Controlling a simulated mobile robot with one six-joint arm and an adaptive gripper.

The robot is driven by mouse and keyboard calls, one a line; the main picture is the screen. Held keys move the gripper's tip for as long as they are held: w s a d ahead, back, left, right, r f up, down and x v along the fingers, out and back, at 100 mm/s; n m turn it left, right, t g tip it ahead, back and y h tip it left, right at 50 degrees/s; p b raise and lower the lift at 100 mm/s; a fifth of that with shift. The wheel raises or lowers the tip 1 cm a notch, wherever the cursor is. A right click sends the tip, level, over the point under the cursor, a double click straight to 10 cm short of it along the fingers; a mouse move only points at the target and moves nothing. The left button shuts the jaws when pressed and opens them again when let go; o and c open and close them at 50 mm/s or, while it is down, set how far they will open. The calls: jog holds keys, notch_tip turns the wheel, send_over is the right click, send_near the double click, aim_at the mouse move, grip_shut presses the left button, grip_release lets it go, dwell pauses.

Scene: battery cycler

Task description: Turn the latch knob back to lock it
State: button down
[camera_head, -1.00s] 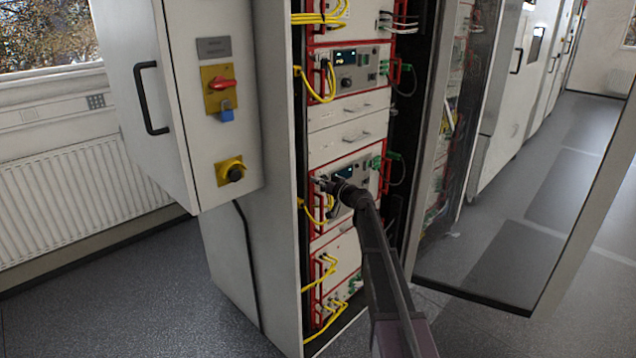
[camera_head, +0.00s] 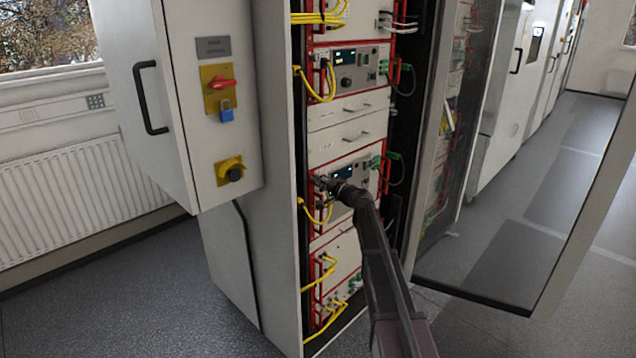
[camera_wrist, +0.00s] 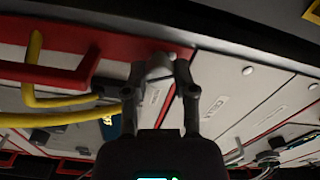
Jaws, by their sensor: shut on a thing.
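In the wrist view, a small pale grey knob (camera_wrist: 160,66) sits at the edge of a light panel beside a red frame (camera_wrist: 75,55). My gripper (camera_wrist: 162,84) has one finger on each side of this knob and is shut on it. The fingers cover the knob's sides, so its turn angle cannot be told. In the head view my gripper (camera_head: 322,182) is at the left edge of the lower instrument unit (camera_head: 357,172) in the rack. The knob is too small to make out there.
Yellow cables (camera_head: 317,212) hang close to my gripper; one also shows in the wrist view (camera_wrist: 60,108). An open glass door (camera_head: 500,200) stands right of my arm. A cabinet with a red switch (camera_head: 222,84) is at the left.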

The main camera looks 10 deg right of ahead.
jog(key=m, duration=0.6)
dwell(0.4)
jog(key=shift+c, duration=2.1)
grip_release()
jog(key=shift+s, duration=0.1)
jog(key=v, duration=1.2)
jog(key=shift+a, duration=0.1)
